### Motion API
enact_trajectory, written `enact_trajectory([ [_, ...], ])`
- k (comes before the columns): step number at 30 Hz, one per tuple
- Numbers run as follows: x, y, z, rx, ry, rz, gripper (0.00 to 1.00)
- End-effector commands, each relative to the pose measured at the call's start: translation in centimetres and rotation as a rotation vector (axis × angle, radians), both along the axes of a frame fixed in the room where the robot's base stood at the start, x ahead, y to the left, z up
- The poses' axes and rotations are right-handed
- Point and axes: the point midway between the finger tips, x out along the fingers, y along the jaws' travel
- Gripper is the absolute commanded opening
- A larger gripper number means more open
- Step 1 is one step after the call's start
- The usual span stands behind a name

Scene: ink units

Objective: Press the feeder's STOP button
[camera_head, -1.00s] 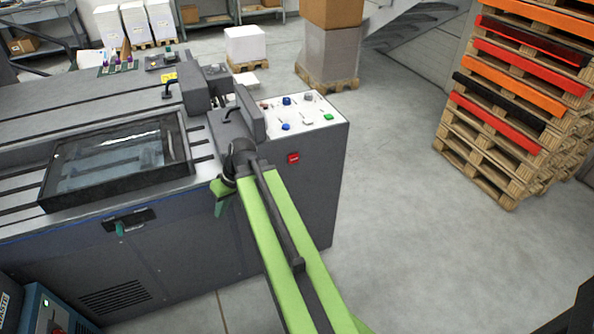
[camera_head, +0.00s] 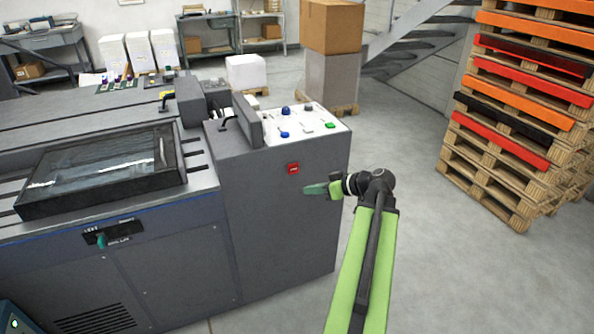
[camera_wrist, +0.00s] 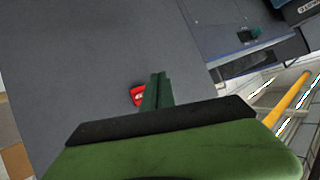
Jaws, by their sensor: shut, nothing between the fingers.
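The feeder (camera_head: 262,215) is a dark grey cabinet with a sloped control panel on top. A small red button plate (camera_head: 293,168) sits on its front face, below the panel; in the wrist view the red plate (camera_wrist: 137,95) shows just left of my fingertips, partly hidden by them. Its lettering is too small to read surely. My gripper (camera_head: 308,189) is shut and empty, its green fingers pointing left, a little below and right of the red plate in the head view. It looks apart from the plate; the exact gap cannot be told.
The panel (camera_head: 300,122) carries blue, green and pale buttons. A glass-topped tray (camera_head: 100,170) and a teal-handled latch (camera_head: 112,234) are at the left. Striped pallets (camera_head: 515,110) stand at the right. The floor between is clear.

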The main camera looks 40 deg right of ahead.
Motion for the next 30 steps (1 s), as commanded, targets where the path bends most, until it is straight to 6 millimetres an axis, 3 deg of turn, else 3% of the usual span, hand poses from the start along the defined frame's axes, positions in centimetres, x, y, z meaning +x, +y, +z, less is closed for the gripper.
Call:
enact_trajectory([
  [8,1.6,-0.8,0.0,0.0,0.001,0.001,0.0],
  [21,7.3,-3.1,0.0,0.001,0.001,0.0,0.0],
  [30,8.1,-3.3,0.0,0.0,0.001,-0.001,0.0],
])
